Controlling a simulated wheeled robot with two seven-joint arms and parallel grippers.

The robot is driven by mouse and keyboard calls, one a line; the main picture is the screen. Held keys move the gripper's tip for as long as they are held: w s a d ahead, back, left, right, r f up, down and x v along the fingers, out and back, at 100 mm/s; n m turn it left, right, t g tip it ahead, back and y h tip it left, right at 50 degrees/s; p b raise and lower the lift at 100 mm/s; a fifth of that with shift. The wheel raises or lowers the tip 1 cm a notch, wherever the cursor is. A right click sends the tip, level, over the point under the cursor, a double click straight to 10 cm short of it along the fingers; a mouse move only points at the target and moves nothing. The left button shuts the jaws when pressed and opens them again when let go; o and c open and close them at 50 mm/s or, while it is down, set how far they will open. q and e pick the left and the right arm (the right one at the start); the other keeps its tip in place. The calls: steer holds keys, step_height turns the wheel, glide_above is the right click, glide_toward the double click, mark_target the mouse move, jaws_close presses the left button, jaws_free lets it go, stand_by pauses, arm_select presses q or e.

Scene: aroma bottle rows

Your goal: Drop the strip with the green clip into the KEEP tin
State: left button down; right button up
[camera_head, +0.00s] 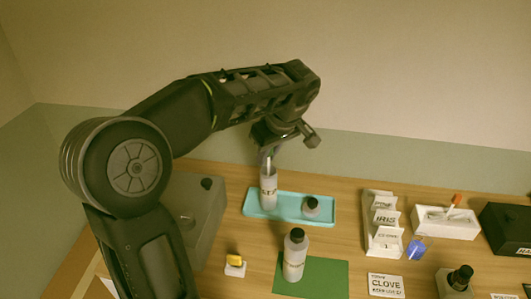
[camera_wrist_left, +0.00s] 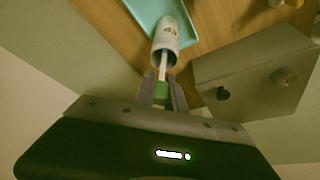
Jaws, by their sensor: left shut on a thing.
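My left gripper (camera_head: 268,146) is shut on the green clip (camera_wrist_left: 161,91), above the turquoise tray (camera_head: 252,208). A white strip (camera_wrist_left: 164,68) runs from the clip to the mouth of an open bottle (camera_head: 268,190) standing on the tray. In the left wrist view the strip's far end appears to be inside the mouth of this bottle (camera_wrist_left: 166,40). My right gripper is not in view. I cannot make out a tin marked KEEP; a dark box (camera_head: 508,232) at the right edge has a label that is cut off.
A black cap (camera_head: 311,206) sits on the tray. A capped bottle (camera_head: 295,257) stands on a green mat (camera_head: 328,274). A grey box (camera_head: 203,220) is at left, near a yellow clip (camera_head: 234,260).

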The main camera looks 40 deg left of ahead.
arm_select(q)
steer(key=c, duration=1.3)
jaws_free()
steer(key=d, duration=0.1)
steer(key=d+b, duration=0.1)
steer(key=shift+s+d+f+b, duration=0.1)
steer(key=shift+s+d+b, duration=0.2)
steer(key=shift+s, duration=0.05)
steer(key=shift+s+d, duration=0.15)
steer(key=shift+d, duration=0.35)
